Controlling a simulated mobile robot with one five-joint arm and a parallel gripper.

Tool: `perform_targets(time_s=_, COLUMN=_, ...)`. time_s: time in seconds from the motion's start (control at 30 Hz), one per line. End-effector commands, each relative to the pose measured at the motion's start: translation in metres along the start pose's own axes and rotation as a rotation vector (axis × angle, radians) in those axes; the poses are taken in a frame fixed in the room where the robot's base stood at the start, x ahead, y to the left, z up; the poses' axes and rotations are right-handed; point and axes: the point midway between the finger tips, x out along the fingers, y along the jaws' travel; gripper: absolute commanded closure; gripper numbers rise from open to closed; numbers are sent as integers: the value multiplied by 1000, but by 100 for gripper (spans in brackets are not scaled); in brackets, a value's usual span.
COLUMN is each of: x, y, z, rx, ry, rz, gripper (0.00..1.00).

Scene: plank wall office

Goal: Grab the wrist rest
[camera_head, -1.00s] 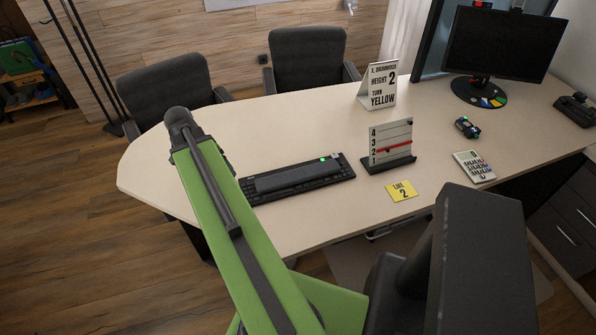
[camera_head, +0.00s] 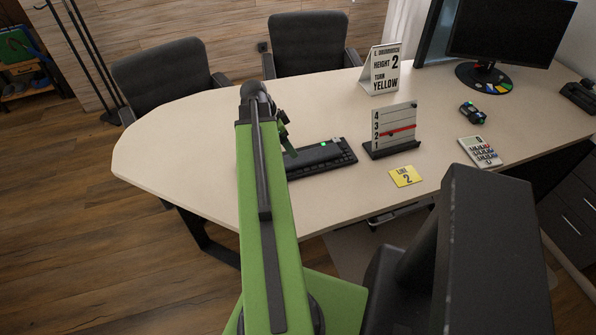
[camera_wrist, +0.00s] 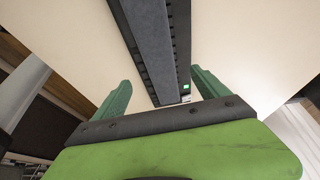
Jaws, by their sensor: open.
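The wrist rest (camera_wrist: 152,40) is a long dark grey bar lying lengthwise along the black keyboard (camera_head: 343,153). In the wrist view it runs from the top edge down between my fingers, with keyboard keys showing along its sides. In the head view my arm hides the left part of the keyboard and bar. My gripper (camera_wrist: 160,92) is open, with one green finger on each side of the keyboard strip and nothing held. In the head view one green finger shows at the keyboard's left part. I cannot tell its exact height above the bar.
The desk (camera_head: 190,140) is clear on the left.

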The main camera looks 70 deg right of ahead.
Motion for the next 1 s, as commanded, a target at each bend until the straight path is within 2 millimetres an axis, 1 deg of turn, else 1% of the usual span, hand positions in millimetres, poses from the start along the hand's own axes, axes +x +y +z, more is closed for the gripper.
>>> perform_targets(time_s=0.03, x=22, y=0, z=4, rx=2, ry=0, rz=1, gripper=15)
perform_targets(time_s=0.1, x=34, y=0, z=3, rx=2, ry=0, rz=1, gripper=15)
perform_targets(time_s=0.2, x=42, y=0, z=2, rx=0, ry=0, rz=1, gripper=15)
perform_targets(time_s=0.33, x=40, y=0, z=0, rx=0, ry=0, rz=1, gripper=15)
perform_targets(time_s=0.4, x=44, y=0, z=0, rx=0, ry=0, rz=1, gripper=15)
perform_targets(time_s=0.47, x=52, y=1, z=1, rx=1, ry=0, rz=1, gripper=15)
perform_targets(time_s=0.6, x=78, y=2, z=1, rx=3, ry=0, rz=2, gripper=15)
perform_targets(time_s=0.7, x=92, y=1, z=1, rx=1, ry=0, rz=1, gripper=15)
perform_targets(time_s=0.77, x=94, y=1, z=0, rx=1, ry=0, rz=1, gripper=15)
perform_targets(time_s=0.97, x=91, y=2, z=-2, rx=1, ry=0, rz=1, gripper=15)
perform_targets(time_s=1.0, x=91, y=2, z=-2, rx=1, ry=0, rz=1, gripper=21)
